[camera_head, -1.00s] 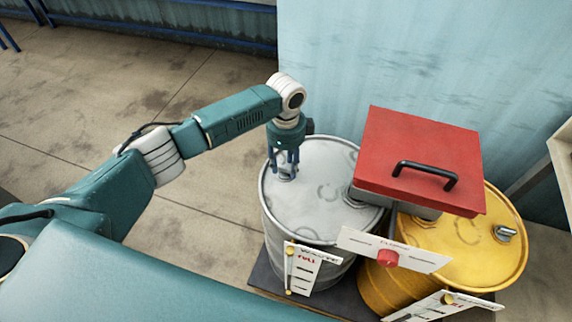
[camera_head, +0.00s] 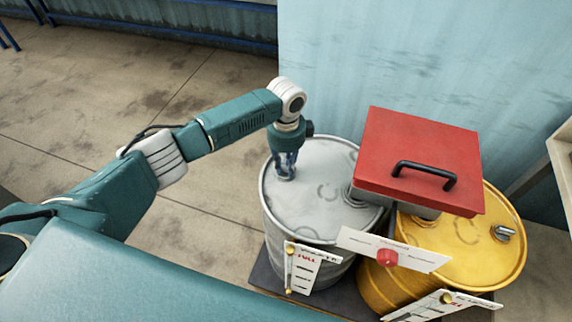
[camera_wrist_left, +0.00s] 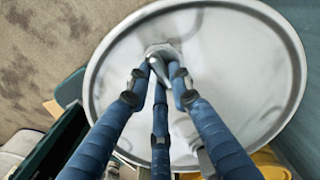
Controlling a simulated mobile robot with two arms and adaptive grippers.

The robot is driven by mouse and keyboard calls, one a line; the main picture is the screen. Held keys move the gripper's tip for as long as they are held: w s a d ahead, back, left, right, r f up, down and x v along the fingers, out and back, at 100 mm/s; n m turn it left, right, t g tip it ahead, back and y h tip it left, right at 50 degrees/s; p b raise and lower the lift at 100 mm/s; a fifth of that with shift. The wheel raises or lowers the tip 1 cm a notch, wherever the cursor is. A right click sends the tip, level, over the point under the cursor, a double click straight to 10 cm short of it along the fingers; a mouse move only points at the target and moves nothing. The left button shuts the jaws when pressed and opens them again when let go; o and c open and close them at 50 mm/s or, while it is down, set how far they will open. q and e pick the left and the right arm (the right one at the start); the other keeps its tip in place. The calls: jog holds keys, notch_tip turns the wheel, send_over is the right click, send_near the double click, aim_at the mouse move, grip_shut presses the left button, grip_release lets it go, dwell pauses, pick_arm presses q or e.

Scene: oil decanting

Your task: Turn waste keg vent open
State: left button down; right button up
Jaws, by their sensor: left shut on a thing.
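The waste keg (camera_head: 318,215) is the grey metal drum left of the yellow one, with a white gauge plate (camera_head: 303,268) on its front. My left gripper (camera_head: 287,170) points down at the far left part of the keg's lid. In the left wrist view the blue fingers of my left gripper (camera_wrist_left: 161,78) are closed around the small metal vent (camera_wrist_left: 158,62) on the lid. The fingers partly cover the vent, and I cannot tell how far it is turned. My right gripper is not in view.
A red box lid with a black handle (camera_head: 425,175) stands over both drums. The yellow drum (camera_head: 455,250) has a metal fitting (camera_head: 503,233) on top. A white panel with a red knob (camera_head: 387,258) is in front. A pale blue wall (camera_head: 420,60) is behind.

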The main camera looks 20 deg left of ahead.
pick_arm(q)
jog(key=n+p, duration=0.3)
jog(key=shift+d+r+n, duration=0.15)
jog(key=shift+r+n, duration=0.1)
jog(key=shift+n, duration=0.05)
jog(key=n+p, duration=0.1)
jog(key=n, duration=0.1)
jog(key=n+p, duration=0.2)
jog(key=shift+w+n, duration=0.2)
jog(key=shift+n, duration=0.1)
jog(key=n+p, duration=0.1)
jog(key=n, duration=0.1)
jog(key=n+p, duration=0.1)
jog(key=n, duration=0.2)
jog(key=shift+w+f+p, duration=0.1)
jog(key=shift+w+p, duration=0.1)
jog(key=shift+p, duration=0.15)
jog(key=shift+w+n+p, duration=0.1)
jog(key=shift+n+p, duration=0.45)
jog(key=shift+n, duration=1.55)
jog(key=c, duration=1.5)
grip_release()
jog(key=shift+c, duration=0.2)
notch_tip(320, 180, up, 12)
